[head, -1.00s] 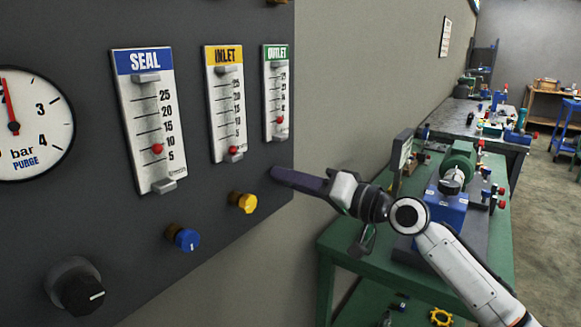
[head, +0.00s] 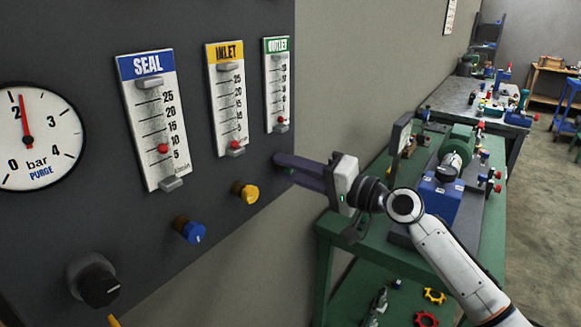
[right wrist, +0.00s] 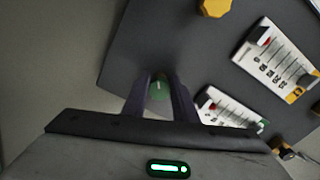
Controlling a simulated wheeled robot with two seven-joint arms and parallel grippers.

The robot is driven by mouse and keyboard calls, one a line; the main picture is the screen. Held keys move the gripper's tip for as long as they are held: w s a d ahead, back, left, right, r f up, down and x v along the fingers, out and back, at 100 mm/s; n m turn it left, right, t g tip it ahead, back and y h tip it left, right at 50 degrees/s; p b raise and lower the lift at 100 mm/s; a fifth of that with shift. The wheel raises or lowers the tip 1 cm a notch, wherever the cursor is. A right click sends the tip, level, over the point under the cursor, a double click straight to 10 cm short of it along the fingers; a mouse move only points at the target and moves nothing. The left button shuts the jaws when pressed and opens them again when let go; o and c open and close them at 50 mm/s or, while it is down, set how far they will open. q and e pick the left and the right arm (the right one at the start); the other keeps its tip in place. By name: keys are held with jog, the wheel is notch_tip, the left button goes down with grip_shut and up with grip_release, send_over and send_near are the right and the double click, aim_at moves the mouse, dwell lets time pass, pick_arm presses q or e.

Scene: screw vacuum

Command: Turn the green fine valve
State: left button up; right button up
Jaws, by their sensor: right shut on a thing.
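The green fine valve (right wrist: 159,88) sits on the dark panel below the OUTLET gauge (head: 277,85). In the right wrist view it lies between the two fingers of my right gripper (right wrist: 160,92), which is shut on it. In the head view my right gripper (head: 287,166) reaches the panel from the right, and its fingers mostly hide the valve. The OUTLET gauge's red float (head: 281,120) is near the bottom of its scale. My left gripper is not in view.
On the panel are the yellow valve (head: 245,191), the blue valve (head: 190,230), a black knob (head: 98,288), the SEAL gauge (head: 152,120), the INLET gauge (head: 225,98) and a PURGE dial (head: 40,137). A green workbench (head: 335,228) with equipment stands at right, close to my right arm.

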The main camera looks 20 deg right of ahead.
jog(key=o, duration=1)
jog(key=shift+o, duration=0.2)
jog(key=shift+s, duration=0.1)
jog(key=b+v, duration=0.2)
jog(key=v, duration=0.8)
jog(key=shift+b, duration=0.4)
jog(key=shift+d, duration=0.1)
